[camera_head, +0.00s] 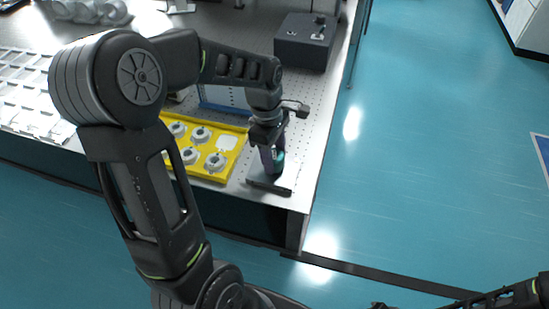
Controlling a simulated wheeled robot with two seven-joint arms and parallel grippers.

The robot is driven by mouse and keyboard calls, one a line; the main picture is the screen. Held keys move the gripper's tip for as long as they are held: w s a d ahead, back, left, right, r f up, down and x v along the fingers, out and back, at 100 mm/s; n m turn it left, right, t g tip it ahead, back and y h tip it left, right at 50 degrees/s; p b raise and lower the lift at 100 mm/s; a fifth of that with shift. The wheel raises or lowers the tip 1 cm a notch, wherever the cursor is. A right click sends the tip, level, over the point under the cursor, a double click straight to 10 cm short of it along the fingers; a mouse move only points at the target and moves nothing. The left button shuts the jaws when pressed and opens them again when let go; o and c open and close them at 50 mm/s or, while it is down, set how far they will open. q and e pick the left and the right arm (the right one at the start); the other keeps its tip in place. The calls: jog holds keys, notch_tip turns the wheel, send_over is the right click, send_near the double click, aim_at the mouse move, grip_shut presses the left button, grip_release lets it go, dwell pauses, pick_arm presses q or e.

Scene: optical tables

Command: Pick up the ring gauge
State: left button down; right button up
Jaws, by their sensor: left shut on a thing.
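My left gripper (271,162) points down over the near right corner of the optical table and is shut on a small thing. I take this to be the ring gauge; it is mostly hidden by the fingers, with only a teal glint (279,156) showing between them. A flat dark plate (268,187) lies on the table right under the fingertips. I cannot tell whether the held thing touches it. My right arm shows at the bottom right edge, and its fingers are out of the frame.
A yellow tray (239,152) with several pale round parts lies just left of my left gripper. A blue panel (223,98) and a dark grey box (304,42) stand farther back on the perforated table (318,128). Teal floor lies open to the right.

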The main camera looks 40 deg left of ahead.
aim_at(274, 154)
pick_arm(q)
notch_tip(274, 154, up, 9)
dwell(0.3)
dwell(0.5)
